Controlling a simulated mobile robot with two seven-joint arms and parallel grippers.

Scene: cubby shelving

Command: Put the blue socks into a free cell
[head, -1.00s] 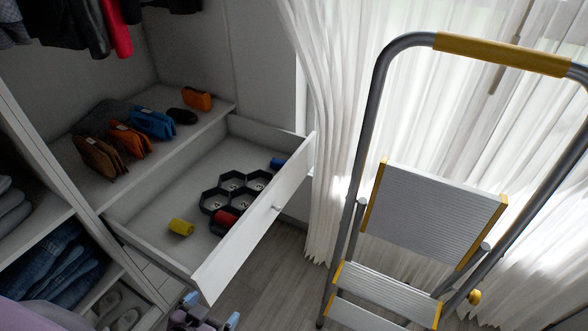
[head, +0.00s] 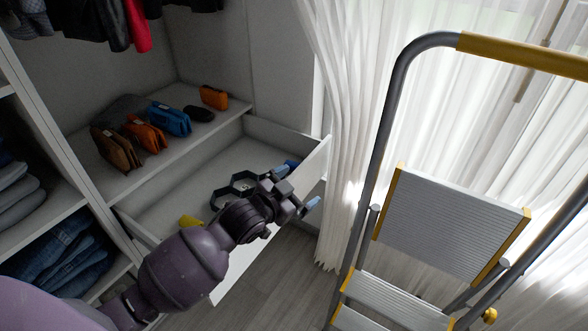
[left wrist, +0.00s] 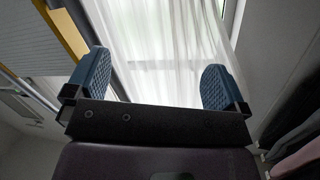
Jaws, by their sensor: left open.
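The blue socks (head: 291,163) are a small dark-blue roll in the far right corner of the open drawer, partly hidden behind my gripper. The dark hexagonal organizer (head: 217,198) lies in the drawer; my arm covers most of its cells, so I cannot tell which are free. My left gripper (head: 298,188) is over the drawer's front panel, close to the blue socks in the picture. In the left wrist view its fingers (left wrist: 155,85) are apart with nothing between them. My right gripper is not in view.
Yellow socks (head: 190,221) lie in the drawer (head: 180,190), partly behind my arm. Several pouches, including a blue one (head: 170,119), stand on the shelf above. A stepladder (head: 450,220) and white curtain (head: 350,120) are at the right.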

